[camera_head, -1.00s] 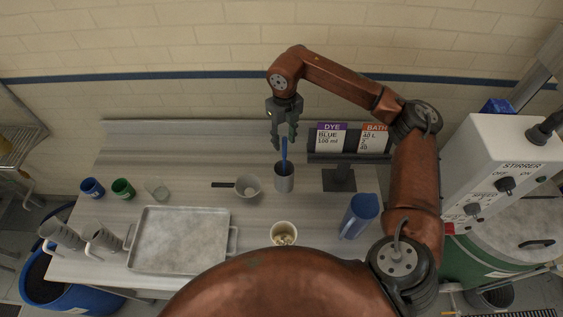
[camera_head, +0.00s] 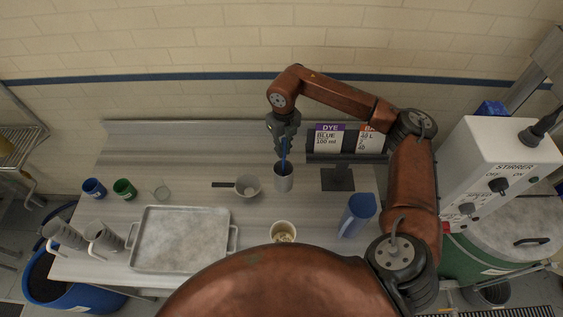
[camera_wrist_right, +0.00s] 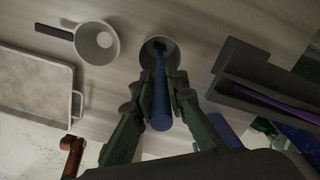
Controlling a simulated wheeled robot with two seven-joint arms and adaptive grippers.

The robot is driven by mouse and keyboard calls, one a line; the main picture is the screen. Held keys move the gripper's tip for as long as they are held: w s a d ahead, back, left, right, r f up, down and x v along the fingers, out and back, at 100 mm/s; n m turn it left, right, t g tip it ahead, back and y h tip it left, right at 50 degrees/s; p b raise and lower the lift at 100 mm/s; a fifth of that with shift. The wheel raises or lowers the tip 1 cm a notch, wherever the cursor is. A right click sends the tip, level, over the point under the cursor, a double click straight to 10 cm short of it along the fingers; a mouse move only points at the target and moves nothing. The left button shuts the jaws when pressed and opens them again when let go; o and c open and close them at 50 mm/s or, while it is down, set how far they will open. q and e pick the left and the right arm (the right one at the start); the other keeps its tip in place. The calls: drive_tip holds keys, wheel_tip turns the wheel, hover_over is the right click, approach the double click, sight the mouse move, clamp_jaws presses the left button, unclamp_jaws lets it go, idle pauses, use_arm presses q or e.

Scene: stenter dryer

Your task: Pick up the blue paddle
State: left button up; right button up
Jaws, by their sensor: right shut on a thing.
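The blue paddle (camera_head: 284,160) stands upright with its lower end inside a grey metal cup (camera_head: 283,181) on the table. My right gripper (camera_head: 283,146) comes down from above and is shut on the upper part of the paddle. In the right wrist view the paddle (camera_wrist_right: 160,98) lies between the two fingers (camera_wrist_right: 161,100) of my right gripper. Its far end reaches into the cup (camera_wrist_right: 151,48). The part inside the cup is hidden. My left gripper is not in view.
A small pan (camera_head: 247,186) is left of the cup. A beaker of pale pieces (camera_head: 283,231) and a blue jug (camera_head: 357,214) stand nearer. A metal tray (camera_head: 181,239) lies left. Blue and green cups (camera_head: 124,188) stand far left.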

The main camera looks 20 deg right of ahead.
clamp_jaws()
drive_tip(key=shift+r, duration=0.1)
